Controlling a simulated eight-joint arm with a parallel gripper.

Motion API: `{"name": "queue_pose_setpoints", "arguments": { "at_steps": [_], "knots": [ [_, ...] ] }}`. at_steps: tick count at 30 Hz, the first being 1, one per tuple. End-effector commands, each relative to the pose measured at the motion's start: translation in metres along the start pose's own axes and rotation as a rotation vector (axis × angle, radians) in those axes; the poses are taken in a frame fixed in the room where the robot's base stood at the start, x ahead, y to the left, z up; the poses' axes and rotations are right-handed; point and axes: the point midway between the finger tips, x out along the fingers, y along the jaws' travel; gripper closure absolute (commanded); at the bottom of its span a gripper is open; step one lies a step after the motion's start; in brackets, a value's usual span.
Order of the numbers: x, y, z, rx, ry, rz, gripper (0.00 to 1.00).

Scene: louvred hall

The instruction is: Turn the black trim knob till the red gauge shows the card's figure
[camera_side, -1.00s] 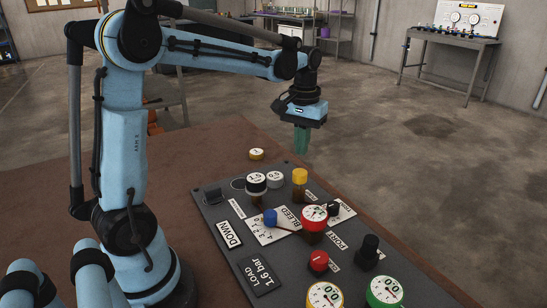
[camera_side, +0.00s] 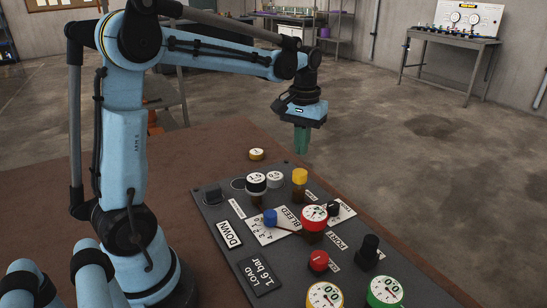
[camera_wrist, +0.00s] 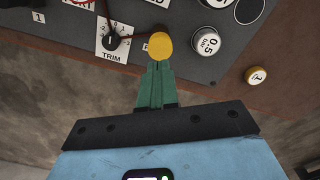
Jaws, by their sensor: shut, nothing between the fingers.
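The black trim knob (camera_side: 333,208) stands on a white scale plate on the dark panel (camera_side: 216,203). In the wrist view the black trim knob (camera_wrist: 112,40) sits on its plate marked TRIM, left of my fingers. The red gauge (camera_side: 314,217) is just left of the knob in the side view; its needle is too small to read. The card (camera_side: 259,276) at the panel's near left reads LOAD 1.6 bar. My gripper (camera_side: 301,150) is shut and empty, its green fingers pointing down above the panel's far side, clear of the knob. My gripper (camera_wrist: 156,66) also shows in the wrist view.
A yellow-topped post (camera_side: 300,177) stands near the trim knob. A blue lever knob (camera_side: 270,217), red knob (camera_side: 318,261), large black knob (camera_side: 369,247) and green gauge (camera_side: 385,291) crowd the panel. A yellow disc (camera_side: 257,154) lies on the brown table beyond.

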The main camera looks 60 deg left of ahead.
Motion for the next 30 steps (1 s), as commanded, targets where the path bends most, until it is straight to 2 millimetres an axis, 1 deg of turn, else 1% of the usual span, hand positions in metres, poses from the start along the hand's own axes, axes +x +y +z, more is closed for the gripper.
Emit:
{"name": "queue_pose_setpoints", "arguments": {
  "at_steps": [21, 23, 25, 26, 27, 30],
  "knots": [
    [0.000, 0.000, 0.000, 0.000, 0.000, 0.000, 1.00],
    [0.001, 0.002, 0.000, 0.009, 0.000, 0.000, 0.91],
    [0.005, 0.014, 0.000, 0.069, 0.000, 0.000, 0.80],
    [0.008, 0.023, -0.001, 0.114, 0.000, 0.000, 0.76],
    [0.013, 0.037, 0.000, 0.185, 0.000, 0.000, 0.69],
    [0.026, 0.070, 0.003, 0.364, 0.000, 0.000, 0.54]
  ]
}}
